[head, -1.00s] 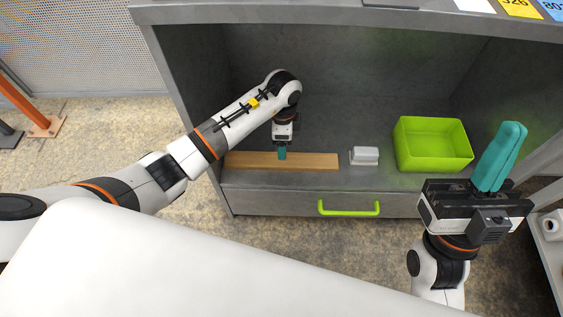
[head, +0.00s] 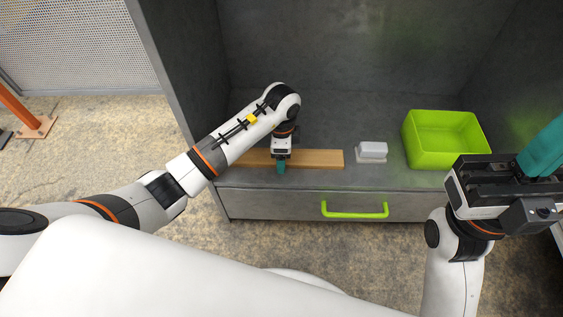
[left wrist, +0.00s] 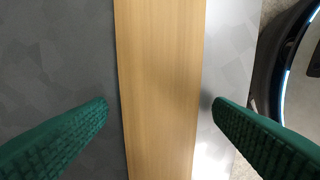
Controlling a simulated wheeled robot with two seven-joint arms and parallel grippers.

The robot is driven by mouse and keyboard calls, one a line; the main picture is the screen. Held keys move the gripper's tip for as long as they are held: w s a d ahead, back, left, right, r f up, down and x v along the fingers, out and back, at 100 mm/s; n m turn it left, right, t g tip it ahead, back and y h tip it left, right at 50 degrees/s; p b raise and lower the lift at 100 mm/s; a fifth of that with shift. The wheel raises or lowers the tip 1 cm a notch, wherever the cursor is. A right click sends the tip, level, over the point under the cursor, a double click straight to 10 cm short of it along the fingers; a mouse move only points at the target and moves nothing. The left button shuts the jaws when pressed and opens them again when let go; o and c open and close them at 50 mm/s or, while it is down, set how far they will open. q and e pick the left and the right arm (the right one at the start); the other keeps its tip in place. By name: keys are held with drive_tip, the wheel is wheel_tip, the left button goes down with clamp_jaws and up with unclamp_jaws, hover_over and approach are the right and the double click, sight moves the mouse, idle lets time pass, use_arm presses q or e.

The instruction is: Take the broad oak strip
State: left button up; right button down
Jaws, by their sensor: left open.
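The broad oak strip (head: 318,158) lies flat on the grey shelf, running left to right near its front edge. In the left wrist view the strip (left wrist: 160,70) runs up the middle of the picture. My left gripper (head: 281,168) is over the strip, pointing down. Its green fingers (left wrist: 160,104) are open, one on each side of the strip, with a gap to both edges. I cannot tell their exact height above the shelf. My right gripper (head: 545,150) is at the far right with teal fingers, partly cut off by the picture edge, away from the strip.
A small white-and-grey block (head: 372,151) sits right of the strip. A lime green bin (head: 445,162) stands farther right on the shelf. A drawer with a green handle (head: 355,213) is below the shelf front. The cabinet's left wall (head: 180,100) is close to my left arm.

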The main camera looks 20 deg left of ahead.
use_arm(q)
drive_tip(key=shift+f, duration=0.15)
drive_tip(key=c, duration=1.2)
